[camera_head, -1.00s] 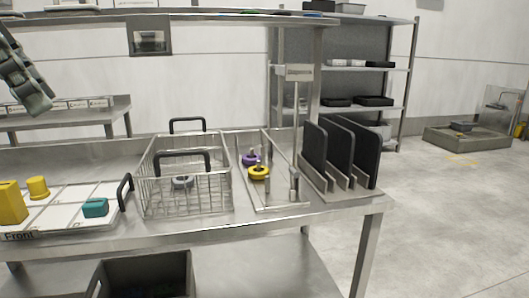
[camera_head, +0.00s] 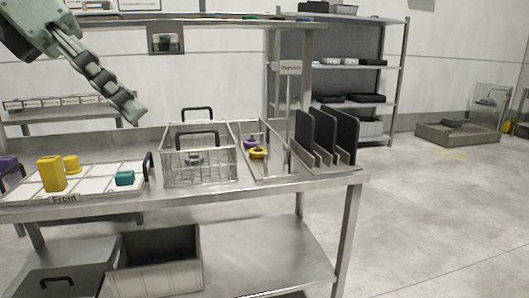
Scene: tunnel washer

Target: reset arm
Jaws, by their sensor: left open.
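My left gripper (camera_head: 122,104) comes in from the upper left, above the left part of the steel bench (camera_head: 262,196). It is apart from everything on the bench and holds nothing that I can see. Its fingers show nearly edge-on. My right gripper is outside the view.
A grey bin (camera_head: 155,275) sits below.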

